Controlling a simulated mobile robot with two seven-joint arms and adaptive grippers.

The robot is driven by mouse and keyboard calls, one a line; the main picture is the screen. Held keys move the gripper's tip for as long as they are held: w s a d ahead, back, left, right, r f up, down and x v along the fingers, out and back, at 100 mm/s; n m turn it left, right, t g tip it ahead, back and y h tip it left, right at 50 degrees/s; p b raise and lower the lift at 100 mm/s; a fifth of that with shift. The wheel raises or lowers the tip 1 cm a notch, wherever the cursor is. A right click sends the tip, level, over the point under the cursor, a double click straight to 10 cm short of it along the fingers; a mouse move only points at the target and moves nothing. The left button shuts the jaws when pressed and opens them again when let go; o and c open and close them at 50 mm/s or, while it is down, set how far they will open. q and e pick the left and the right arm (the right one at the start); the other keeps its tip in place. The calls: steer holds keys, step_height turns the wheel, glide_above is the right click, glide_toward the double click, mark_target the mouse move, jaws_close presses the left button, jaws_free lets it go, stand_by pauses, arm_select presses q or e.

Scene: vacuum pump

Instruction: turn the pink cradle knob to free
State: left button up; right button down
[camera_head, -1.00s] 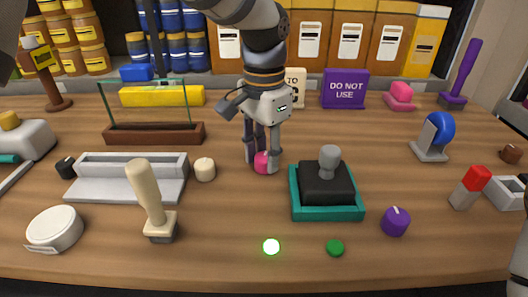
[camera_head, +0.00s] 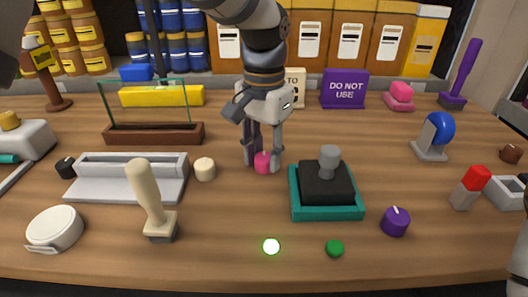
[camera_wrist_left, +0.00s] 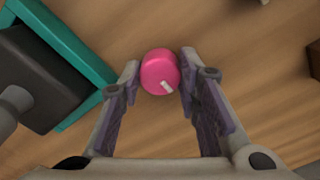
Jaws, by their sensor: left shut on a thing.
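The pink knob (camera_head: 263,162) stands on the wooden table, left of and behind the teal-framed black block. In the left wrist view the pink knob (camera_wrist_left: 160,71) is round, with a white pointer mark on its top toward the lower right. My left gripper (camera_head: 262,160) comes down from above and is shut on the knob. Its fingertips (camera_wrist_left: 158,80) sit on either side of the knob in the wrist view. The knob's sides are partly hidden by the fingers. I cannot make out any label beside it. My right gripper does not show clearly.
The teal-framed black block (camera_head: 326,210) with a grey knob stands close to the right. A cream knob (camera_head: 205,169) and a grey metal trough (camera_head: 128,190) lie to the left.

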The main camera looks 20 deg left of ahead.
mark_target(264, 157)
arm_select(q)
steer(key=o, duration=1.1)
steer(key=shift+o, duration=0.2)
step_height(264, 157, up, 12)
